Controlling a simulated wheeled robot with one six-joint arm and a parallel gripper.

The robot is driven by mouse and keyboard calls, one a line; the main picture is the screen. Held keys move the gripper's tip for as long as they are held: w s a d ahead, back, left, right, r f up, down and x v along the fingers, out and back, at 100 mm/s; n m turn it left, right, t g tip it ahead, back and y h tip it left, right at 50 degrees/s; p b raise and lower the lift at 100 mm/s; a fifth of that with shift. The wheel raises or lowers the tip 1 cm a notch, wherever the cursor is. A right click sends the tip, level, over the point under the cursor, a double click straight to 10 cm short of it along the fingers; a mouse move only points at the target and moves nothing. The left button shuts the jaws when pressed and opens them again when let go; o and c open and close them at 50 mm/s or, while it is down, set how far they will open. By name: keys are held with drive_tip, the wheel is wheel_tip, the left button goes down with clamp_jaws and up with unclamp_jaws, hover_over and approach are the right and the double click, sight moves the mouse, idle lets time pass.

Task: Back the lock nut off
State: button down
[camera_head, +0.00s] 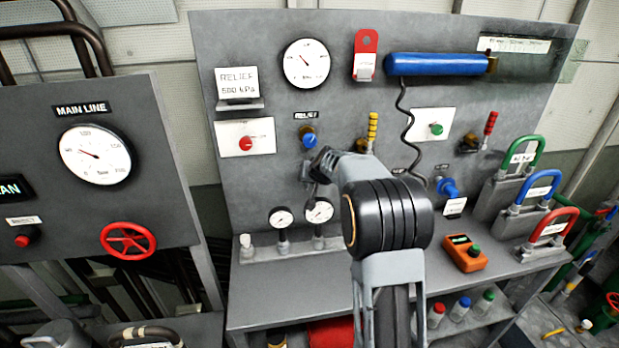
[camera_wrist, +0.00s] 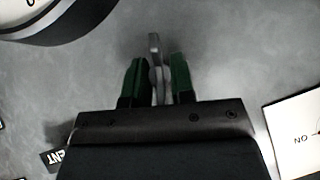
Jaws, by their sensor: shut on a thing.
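My gripper (camera_head: 318,172) reaches the panel below a blue knob (camera_head: 308,138), partly hidden by my arm in the head view. In the wrist view its green-padded fingers (camera_wrist: 156,80) are closed on a slim grey metal piece (camera_wrist: 154,45). The piece sticks out beyond the fingertips, over the grey panel. I cannot tell whether this piece is the lock nut, its lever or a tool. No separate lock nut can be made out in either view.
The grey panel (camera_head: 262,92) carries a large gauge (camera_head: 306,64) and a red button (camera_head: 246,143). Two small gauges (camera_head: 281,217) (camera_head: 319,210) stand below my gripper. A blue cylinder (camera_head: 437,64) with a coiled cord hangs at upper right. An orange box (camera_head: 465,253) lies on the bench.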

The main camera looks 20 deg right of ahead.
drive_tip(key=c, duration=1)
unclamp_jaws()
drive_tip(key=b+v, duration=0.3)
drive_tip(key=v, duration=1.1)
drive_tip(key=shift+s+a+f+n+g, duration=0.75)
drive_tip(key=shift+s+a+f, duration=1.35)
drive_tip(key=shift+s, duration=2.05)
drive_tip(key=shift+s+a+f+n+g, duration=0.7)
drive_tip(key=shift+s+a+f, duration=1.35)
drive_tip(key=shift+s, duration=2.1)
drive_tip(key=shift+s+a+f+n+g, duration=0.35)
drive_tip(key=shift+s+a+f+g, duration=1.2)
drive_tip(key=shift+s, duration=2.6)
